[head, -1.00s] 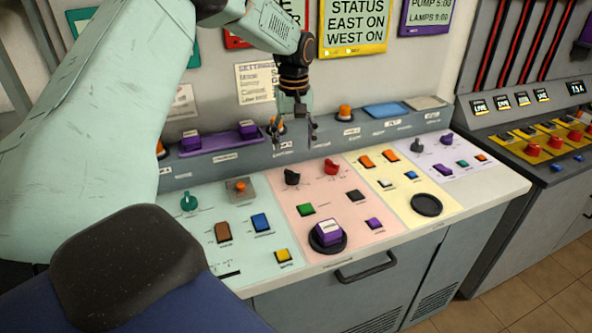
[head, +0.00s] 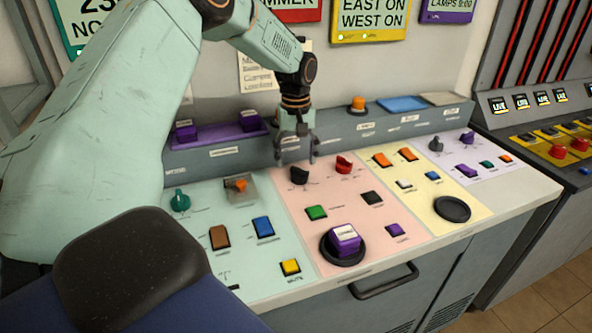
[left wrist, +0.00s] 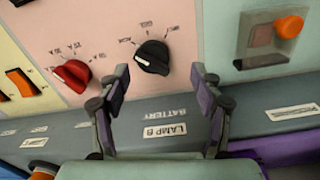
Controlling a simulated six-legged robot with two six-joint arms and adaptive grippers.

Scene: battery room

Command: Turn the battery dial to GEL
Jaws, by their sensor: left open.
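A black dial (head: 299,175) sits at the upper left of the pink panel. It also shows in the left wrist view (left wrist: 152,56), with small printed labels around one side that are hard to read. The word BATTERY is printed on the ledge behind it. I cannot tell for sure which label the dial points to. My left gripper (head: 297,157) is open and empty, just behind and above the black dial. In the left wrist view, the open fingers (left wrist: 160,80) stand either side of the dial, apart from it. My right gripper is not in view.
A red dial (head: 344,165) is close on the right of the black one. A lever on a grey plate (head: 240,188) is to the left. Green (head: 316,212) and black buttons and a purple block (head: 345,239) lie in front. The raised ledge (head: 350,131) runs behind.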

